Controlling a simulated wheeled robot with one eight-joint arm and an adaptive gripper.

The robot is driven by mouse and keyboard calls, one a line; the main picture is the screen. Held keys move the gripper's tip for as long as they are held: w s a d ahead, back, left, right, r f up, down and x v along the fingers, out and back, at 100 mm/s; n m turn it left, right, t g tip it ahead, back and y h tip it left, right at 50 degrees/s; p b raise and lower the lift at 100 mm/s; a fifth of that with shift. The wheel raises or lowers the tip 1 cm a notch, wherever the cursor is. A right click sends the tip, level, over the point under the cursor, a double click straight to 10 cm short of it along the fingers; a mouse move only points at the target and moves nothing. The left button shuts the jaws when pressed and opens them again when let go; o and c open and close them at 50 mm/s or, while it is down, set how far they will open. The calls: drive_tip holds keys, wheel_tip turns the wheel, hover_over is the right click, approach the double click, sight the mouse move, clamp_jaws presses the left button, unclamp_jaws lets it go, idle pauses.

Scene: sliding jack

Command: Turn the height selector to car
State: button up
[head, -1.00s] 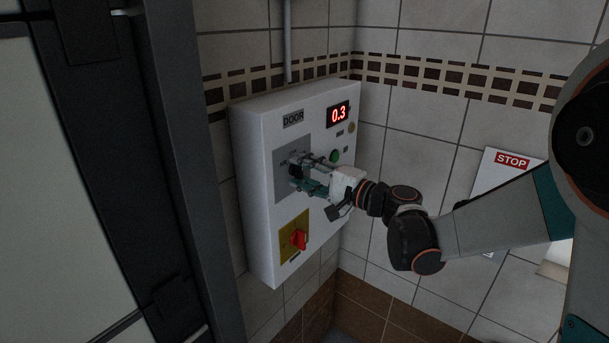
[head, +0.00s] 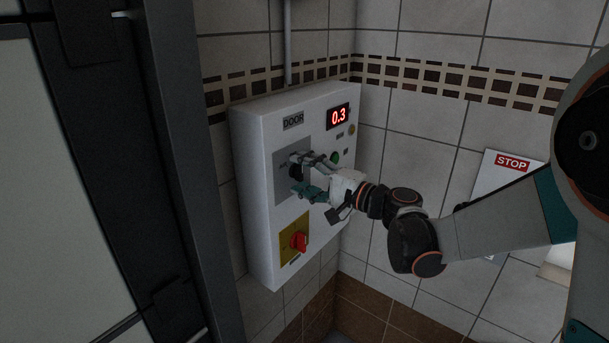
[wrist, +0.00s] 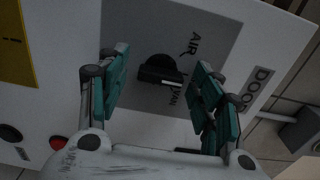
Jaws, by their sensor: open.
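The height selector is a black rotary knob (wrist: 160,71) with a white pointer mark, on a grey plate (wrist: 216,28) of the control box. In the wrist view the words AIR and VAN show beside it; any car label is hidden or too dim to read. The knob also shows in the head view (head: 295,171), partly behind the fingers. My gripper (wrist: 158,88) is open, with one teal-padded finger on each side of the knob and visible gaps between them. In the head view my gripper (head: 304,176) is at the grey plate.
The white control box (head: 258,225) hangs on the tiled wall. A dark door frame (head: 180,170) stands to the left.

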drive_tip(key=shift+d, duration=0.1)
drive_tip(key=v, duration=1.2)
drive_tip(key=s+a+f+n+g+h+b, duration=0.2)
drive_tip(key=s+f+h+b, duration=0.15)
drive_tip(key=s+f, duration=0.25)
drive_tip(key=s+d+f+n+g+h+b, duration=0.1)
drive_tip(key=s+d+f+h+b, duration=0.3)
drive_tip(key=s, duration=0.5)
drive_tip(key=s+d+f+n+h+b, duration=0.3)
drive_tip(key=s+d+f+h, duration=0.3)
drive_tip(key=s+d+f, duration=0.2)
wheel_tip(320, 180, down, 2)
drive_tip(key=shift+s+d+f+n+g+h+b, duration=0.15)
drive_tip(key=shift+s+n+g+h+b, duration=0.25)
drive_tip(key=shift+s+n, duration=0.3)
drive_tip(key=shift+w, duration=0.1)
